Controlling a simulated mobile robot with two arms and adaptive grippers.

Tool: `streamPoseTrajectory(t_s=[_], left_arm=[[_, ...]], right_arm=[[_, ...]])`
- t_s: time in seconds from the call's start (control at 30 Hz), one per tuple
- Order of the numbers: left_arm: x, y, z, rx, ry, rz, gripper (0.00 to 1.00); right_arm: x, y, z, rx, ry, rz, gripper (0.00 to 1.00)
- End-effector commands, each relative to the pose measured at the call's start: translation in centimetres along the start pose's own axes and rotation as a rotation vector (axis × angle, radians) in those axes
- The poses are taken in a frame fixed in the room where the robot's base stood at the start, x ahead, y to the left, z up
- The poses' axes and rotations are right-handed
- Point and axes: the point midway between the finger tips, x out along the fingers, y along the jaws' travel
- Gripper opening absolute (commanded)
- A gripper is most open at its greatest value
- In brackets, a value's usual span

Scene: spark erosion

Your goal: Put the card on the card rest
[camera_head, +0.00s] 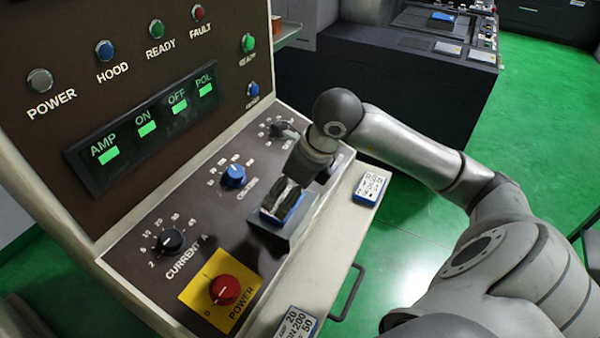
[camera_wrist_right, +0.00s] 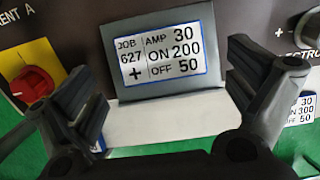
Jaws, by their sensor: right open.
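A white card with a blue edge (camera_wrist_right: 172,52), printed JOB 627, AMP 30, ON 200, OFF 50, lies on the grey card rest (camera_wrist_right: 113,38) in the right wrist view. In the head view the card is mostly hidden by my right gripper, and the grey card rest (camera_head: 276,230) shows below it on the sloping panel. My right gripper (camera_head: 285,200) is open and points down over the rest. In the wrist view its two dark fingers stand apart, to the left and right of the card's lower part. My left gripper is not in view.
One other card (camera_head: 370,188) lies on the pale ledge at the right, another (camera_head: 298,324) at the near end. A red power knob (camera_head: 225,289), a blue knob (camera_head: 233,176) and a black knob (camera_head: 170,241) stick up from the panel. A dark handle (camera_head: 348,293) juts from the front.

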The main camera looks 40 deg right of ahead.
Motion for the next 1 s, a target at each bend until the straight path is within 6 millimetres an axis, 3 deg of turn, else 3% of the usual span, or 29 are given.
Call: streamPoseTrajectory(t_s=[0.2, 0.4, 0.87, 1.0], left_arm=[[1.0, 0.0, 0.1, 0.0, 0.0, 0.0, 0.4], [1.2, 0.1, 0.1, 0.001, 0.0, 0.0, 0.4], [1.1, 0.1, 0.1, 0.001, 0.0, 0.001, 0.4], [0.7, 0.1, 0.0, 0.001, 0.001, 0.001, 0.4]], right_arm=[[-4.8, -0.1, 0.1, -0.001, -0.005, -0.006, 1.0], [-7.5, -0.1, 0.1, 0.0, -0.003, -0.004, 1.0], [-8.2, 0.2, 0.1, -0.001, -0.002, 0.007, 1.0], [-7.6, 3.0, 1.0, -0.023, -0.044, 0.126, 1.0]])
